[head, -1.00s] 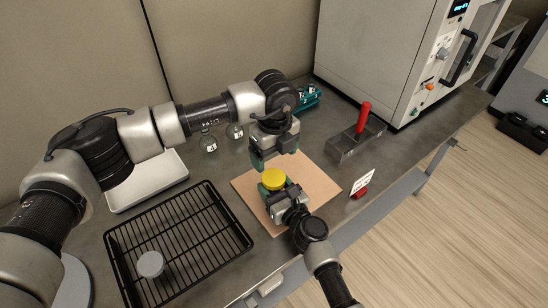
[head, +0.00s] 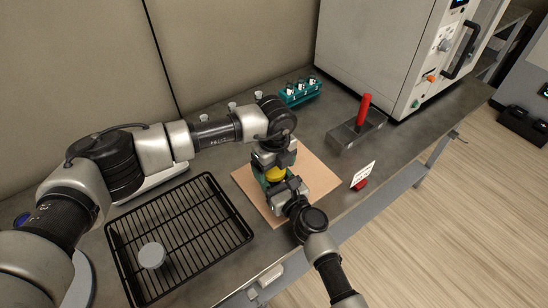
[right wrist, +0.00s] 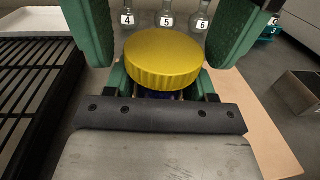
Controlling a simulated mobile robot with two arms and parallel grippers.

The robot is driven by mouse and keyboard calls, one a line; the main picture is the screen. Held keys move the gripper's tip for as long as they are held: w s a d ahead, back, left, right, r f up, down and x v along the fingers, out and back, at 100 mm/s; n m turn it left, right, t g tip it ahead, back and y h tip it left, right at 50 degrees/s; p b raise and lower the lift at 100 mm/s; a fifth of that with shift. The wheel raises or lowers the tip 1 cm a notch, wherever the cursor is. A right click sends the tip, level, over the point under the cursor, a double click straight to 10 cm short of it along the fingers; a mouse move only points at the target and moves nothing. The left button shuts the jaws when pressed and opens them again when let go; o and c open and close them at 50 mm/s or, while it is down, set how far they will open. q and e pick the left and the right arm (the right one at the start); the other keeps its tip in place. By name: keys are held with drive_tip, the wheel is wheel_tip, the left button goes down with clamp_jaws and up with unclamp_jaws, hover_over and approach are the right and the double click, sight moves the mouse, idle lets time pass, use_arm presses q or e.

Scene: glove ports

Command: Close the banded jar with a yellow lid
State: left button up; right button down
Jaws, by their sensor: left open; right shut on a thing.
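The yellow lid (head: 274,174) sits on top of the jar above the tan board; it shows large in the right wrist view (right wrist: 163,58). The jar is mostly hidden under the lid; a dark blue strip of it (right wrist: 158,94) shows below the rim. I cannot tell how far the lid is seated. My right gripper (head: 278,187) is shut on the jar from the front. My left gripper (head: 271,166) is open and comes down from above, its green fingers on either side of the lid. I cannot see clear contact with the lid.
A black wire rack (head: 205,225) with a pale disc (head: 152,255) lies at left. A teal rack of vials (head: 300,91), a metal block with a red handle (head: 364,110) and a white sign (head: 363,174) stand around the tan board (head: 318,178). Numbered flasks (right wrist: 166,20) stand behind.

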use_arm(q)
drive_tip(key=c, duration=0.9)
drive_tip(key=o, duration=1)
drive_tip(key=shift+r, duration=2.25)
drive_tip(key=shift+o, duration=1.1)
